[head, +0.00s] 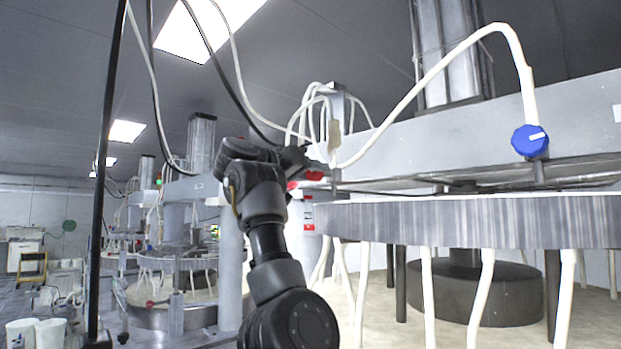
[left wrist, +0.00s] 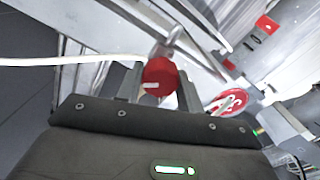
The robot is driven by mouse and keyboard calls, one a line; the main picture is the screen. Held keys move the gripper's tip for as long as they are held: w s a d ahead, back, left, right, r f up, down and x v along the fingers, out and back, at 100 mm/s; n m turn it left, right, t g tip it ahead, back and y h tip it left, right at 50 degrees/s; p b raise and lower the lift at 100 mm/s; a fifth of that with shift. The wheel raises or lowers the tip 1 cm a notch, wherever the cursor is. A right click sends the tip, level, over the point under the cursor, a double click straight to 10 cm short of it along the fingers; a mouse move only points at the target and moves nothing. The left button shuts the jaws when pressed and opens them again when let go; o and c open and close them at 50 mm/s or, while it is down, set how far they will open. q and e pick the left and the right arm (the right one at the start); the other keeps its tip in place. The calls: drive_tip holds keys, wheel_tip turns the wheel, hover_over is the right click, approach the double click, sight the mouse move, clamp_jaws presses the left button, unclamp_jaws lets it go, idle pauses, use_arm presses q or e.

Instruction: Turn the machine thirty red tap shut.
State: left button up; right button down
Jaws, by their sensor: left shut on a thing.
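The red tap (left wrist: 160,74) is a round red knob with a short white mark, in the middle of the left wrist view. A white hose runs to it from the left. My left gripper (left wrist: 159,88) is shut on the knob, with one finger on each side. In the head view the red tap (head: 314,175) shows small at the end of my left gripper (head: 305,164), below the white hoses, and is partly hidden by it. I cannot tell from the mark alone whether the tap is open or shut. My right gripper is in neither view.
A blue tap (head: 529,140) on a white hose hangs at the right over a large round platen (head: 470,222). A grey beam (head: 580,115) crosses above it. Black cables hang at the left. More polishing machines (head: 180,262) stand behind my left arm.

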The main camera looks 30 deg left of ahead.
use_arm(q)
drive_tip(key=n+b, duration=0.1)
drive_tip(key=n, duration=0.1)
drive_tip(key=n+b, duration=0.1)
drive_tip(key=n, duration=0.2)
drive_tip(key=shift+f+n, duration=0.2)
drive_tip(key=shift+n, duration=0.1)
drive_tip(key=n+b, duration=0.1)
drive_tip(key=n, duration=0.4)
drive_tip(key=shift+r, duration=0.1)
drive_tip(key=shift+n, duration=0.3)
drive_tip(key=o, duration=1)
drive_tip(key=shift+w+d, duration=0.15)
drive_tip(key=shift+w, duration=0.1)
drive_tip(key=shift+s+b, duration=0.1)
drive_tip(key=shift+b, duration=0.2)
